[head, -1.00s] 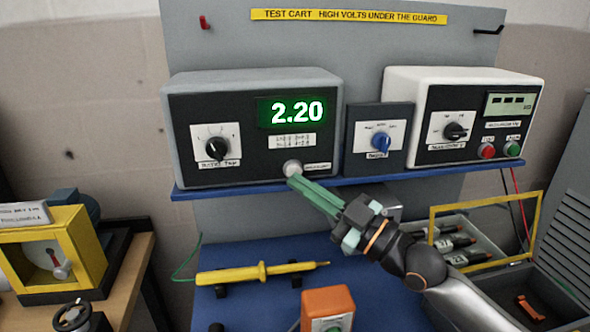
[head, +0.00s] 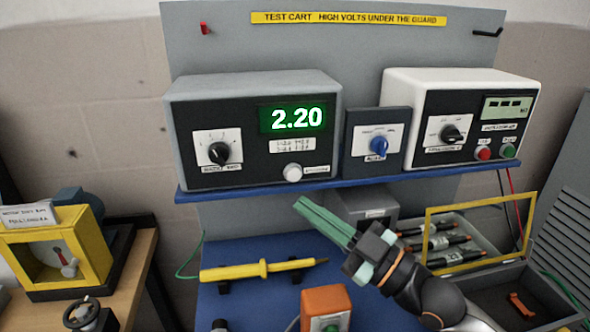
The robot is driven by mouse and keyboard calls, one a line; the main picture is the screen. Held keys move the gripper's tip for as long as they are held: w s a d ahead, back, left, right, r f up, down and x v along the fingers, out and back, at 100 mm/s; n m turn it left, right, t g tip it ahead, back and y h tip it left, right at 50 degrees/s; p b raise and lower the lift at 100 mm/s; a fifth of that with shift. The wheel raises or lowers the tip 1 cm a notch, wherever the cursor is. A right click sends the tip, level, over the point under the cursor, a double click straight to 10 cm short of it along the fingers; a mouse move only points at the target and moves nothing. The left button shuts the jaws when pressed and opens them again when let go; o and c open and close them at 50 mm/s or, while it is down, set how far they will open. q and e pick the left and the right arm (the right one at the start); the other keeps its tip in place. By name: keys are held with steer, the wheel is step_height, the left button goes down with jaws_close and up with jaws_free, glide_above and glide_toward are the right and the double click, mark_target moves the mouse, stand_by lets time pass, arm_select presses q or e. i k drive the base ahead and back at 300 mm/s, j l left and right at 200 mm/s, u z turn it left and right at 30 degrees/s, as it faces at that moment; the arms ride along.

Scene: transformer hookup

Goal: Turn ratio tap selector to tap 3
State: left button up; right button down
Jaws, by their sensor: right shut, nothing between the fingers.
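The ratio tap selector (head: 219,152) is a black knob on a white plate, low on the left of the grey ratio meter (head: 250,88). Its tap markings are too small to read. The meter's green display (head: 296,118) reads 2.20. A pale round button (head: 292,173) sits below the display. My right gripper (head: 301,204) is shut and empty, its green fingers pointing up and left, just below the blue shelf and apart from the button. It is to the right of and below the selector. My left gripper is not in view.
A small dark box with a blue knob (head: 379,146) and a white instrument (head: 460,82) share the blue shelf (head: 330,184). Below lie a yellow probe (head: 262,270), an orange box (head: 326,308) and a yellow-framed open case (head: 482,200). A yellow guarded unit (head: 52,250) stands at left.

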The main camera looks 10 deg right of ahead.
mark_target(219, 152)
steer(key=k, duration=1)
